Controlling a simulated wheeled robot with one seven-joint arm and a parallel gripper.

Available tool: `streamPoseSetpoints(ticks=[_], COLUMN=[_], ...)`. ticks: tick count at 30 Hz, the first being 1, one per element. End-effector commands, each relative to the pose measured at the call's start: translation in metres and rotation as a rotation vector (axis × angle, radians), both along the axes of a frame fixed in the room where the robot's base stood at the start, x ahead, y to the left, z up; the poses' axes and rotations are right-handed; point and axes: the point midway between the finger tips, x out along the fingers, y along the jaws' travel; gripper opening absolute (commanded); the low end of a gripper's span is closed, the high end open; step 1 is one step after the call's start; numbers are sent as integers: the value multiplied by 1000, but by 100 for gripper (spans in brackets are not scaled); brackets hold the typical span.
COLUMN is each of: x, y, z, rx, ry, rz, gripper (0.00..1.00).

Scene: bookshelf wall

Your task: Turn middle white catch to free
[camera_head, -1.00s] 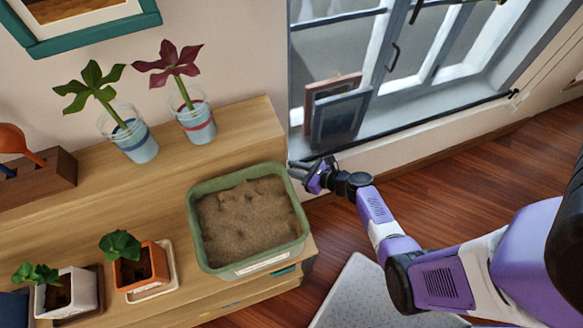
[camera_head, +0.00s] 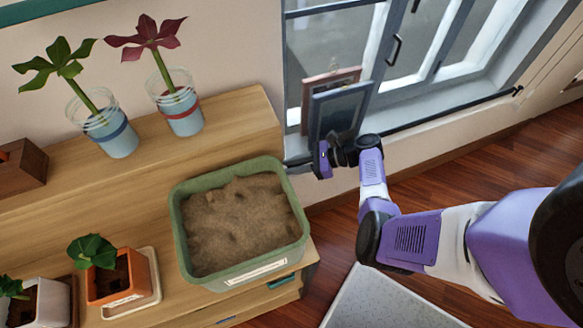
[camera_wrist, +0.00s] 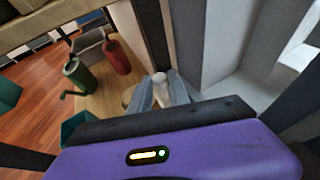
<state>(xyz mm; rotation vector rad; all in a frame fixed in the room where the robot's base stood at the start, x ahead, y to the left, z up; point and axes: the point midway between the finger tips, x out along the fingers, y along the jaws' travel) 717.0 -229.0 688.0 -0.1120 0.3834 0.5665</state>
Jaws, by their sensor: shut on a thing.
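A small white catch (camera_wrist: 160,77) shows in the wrist view, between the two grey fingers of my gripper (camera_wrist: 160,90). The fingers are closed around it, beside a dark upright strip. Its lower part is hidden by the fingers and my purple wrist. In the head view my gripper (camera_head: 292,163) is at the lower left corner of the window, just beyond the green tub. The catch cannot be made out there, and no other catch is clear in either view.
The green tub of soil (camera_head: 186,226) stands on the wooden cabinet (camera_head: 245,118) close to my gripper. Two jars with plants (camera_head: 181,102) stand behind. Floor (camera_head: 440,165) is clear at right.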

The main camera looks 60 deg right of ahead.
Motion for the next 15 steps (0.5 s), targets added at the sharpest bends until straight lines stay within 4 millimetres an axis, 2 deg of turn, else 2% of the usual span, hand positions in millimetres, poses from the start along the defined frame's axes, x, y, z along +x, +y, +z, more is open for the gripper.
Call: streamPoseSetpoints(ticks=[10, 11, 13, 15], x=[3, 3, 3, 2], y=[1, 1, 1, 0], z=[2, 2, 2, 2], rx=[-1, -1, -1, -2], ry=[-4, -4, -4, -5], rz=[6, 6, 5, 4], gripper=[0, 28, 42, 42])
